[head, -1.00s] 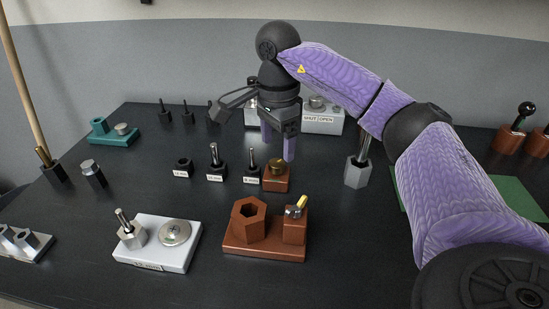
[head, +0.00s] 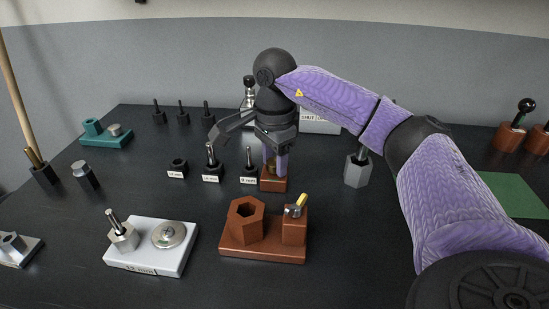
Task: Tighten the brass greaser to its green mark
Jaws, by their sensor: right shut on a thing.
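The brass greaser (head: 271,168) sits on top of a small reddish-brown block (head: 273,185) near the middle of the table. My right gripper (head: 275,171) points down over it, its two purple fingers shut on the greaser from either side. The fingers cover most of the greaser. I cannot make out the green mark at this size. My left gripper is not in view.
Labelled sockets, including one marked 8 mm (head: 248,167), stand just left of the block. A brown fixture with a hexagonal cup (head: 246,222) is in front. A grey hexagonal post (head: 357,170) stands to the right. A switch box (head: 320,126) is behind.

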